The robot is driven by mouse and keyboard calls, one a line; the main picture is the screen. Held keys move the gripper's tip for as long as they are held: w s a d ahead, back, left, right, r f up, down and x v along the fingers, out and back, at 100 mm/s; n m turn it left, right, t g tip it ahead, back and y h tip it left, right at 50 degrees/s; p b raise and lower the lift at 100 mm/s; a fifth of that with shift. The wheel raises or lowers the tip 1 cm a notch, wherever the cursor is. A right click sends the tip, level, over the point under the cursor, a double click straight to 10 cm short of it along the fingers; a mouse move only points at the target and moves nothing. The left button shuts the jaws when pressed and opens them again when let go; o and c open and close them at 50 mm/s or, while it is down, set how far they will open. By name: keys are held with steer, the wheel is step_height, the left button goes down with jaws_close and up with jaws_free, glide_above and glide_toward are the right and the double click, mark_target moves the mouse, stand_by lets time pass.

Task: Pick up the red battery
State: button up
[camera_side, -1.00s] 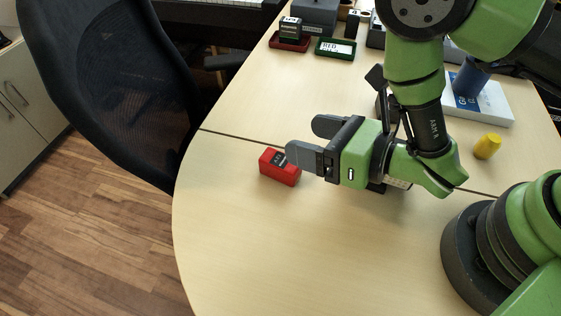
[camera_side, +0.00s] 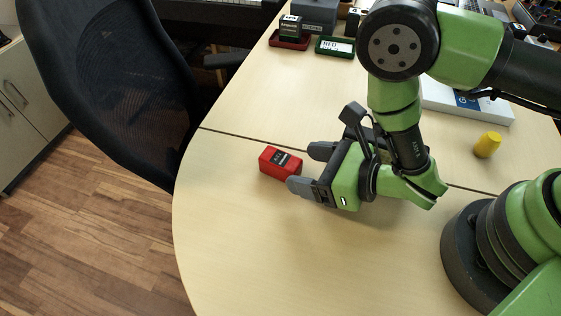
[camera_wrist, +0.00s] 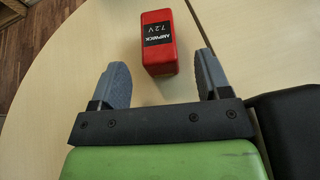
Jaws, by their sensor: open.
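The red battery (camera_side: 281,162), a small block with a black label, lies on the table near its left edge. In the wrist view the battery (camera_wrist: 158,50) is ahead of the fingertips and toward the right finger, its label reading "AMPWICK 7.2 V". My gripper (camera_side: 306,168) is low over the table, just right of the battery, with its grey fingers apart and pointing at it. In the wrist view the space between the fingers of my gripper (camera_wrist: 160,72) is empty at the base. Whether a fingertip touches the battery I cannot tell.
A yellow cylinder (camera_side: 487,145) stands to the right behind my arm. A red tray (camera_side: 289,43) and a green tray (camera_side: 334,47) are at the back. A black chair (camera_side: 115,80) stands beyond the left edge. The front of the table (camera_side: 270,250) is clear.

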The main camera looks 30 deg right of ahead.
mark_target(299, 166)
steer(key=shift+x, duration=1.65)
steer(key=c, duration=1.1)
steer(key=shift+c, duration=0.2)
